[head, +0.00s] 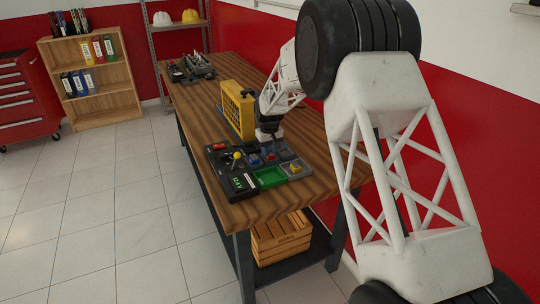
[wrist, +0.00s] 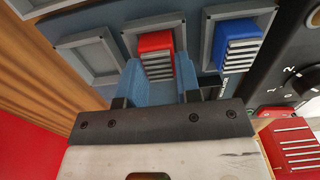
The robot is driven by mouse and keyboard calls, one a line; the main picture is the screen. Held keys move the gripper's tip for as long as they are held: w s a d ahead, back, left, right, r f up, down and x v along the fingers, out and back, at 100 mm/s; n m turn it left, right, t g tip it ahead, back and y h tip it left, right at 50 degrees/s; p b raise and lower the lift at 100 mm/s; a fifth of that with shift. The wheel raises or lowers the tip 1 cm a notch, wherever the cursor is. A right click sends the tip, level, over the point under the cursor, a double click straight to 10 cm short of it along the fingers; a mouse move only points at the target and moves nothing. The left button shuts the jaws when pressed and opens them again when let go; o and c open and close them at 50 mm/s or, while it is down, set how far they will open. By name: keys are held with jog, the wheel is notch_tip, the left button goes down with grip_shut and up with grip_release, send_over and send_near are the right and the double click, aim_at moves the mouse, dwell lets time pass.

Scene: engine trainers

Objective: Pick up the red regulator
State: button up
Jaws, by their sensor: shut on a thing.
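The red regulator (wrist: 155,43) is a red block with pale ribs on one face. In the wrist view it sits within a grey square frame on the blue-grey panel. My gripper (wrist: 161,80) has its two blue fingers on either side of it, shut on it. Its lower part is partly hidden by the fingers and gripper body. In the head view my gripper (head: 269,137) points down over the trainer board, and the small red block (head: 271,157) shows just below it. I cannot tell whether it is raised.
A blue ribbed block (wrist: 238,46) stands in the frame to the right; an empty frame (wrist: 88,58) is to the left. A green tray (head: 269,178) and yellow perforated block (head: 238,108) are close by on the wooden table (head: 262,207).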

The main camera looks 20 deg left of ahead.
jog(key=shift+r, duration=0.75)
notch_tip(320, 180, up, 2)
jog(key=s+d+r, duration=0.1)
jog(key=s+d, duration=0.7)
jog(key=s, duration=0.5)
jog(key=shift+s+r, duration=0.25)
jog(key=shift+s, duration=0.1)
jog(key=shift+d, duration=0.1)
jog(key=w+a+r, duration=0.2)
jog(key=w+a, duration=1.5)
jog(key=shift+a+r, duration=0.15)
jog(key=shift+a, duration=0.25)
dwell(0.4)
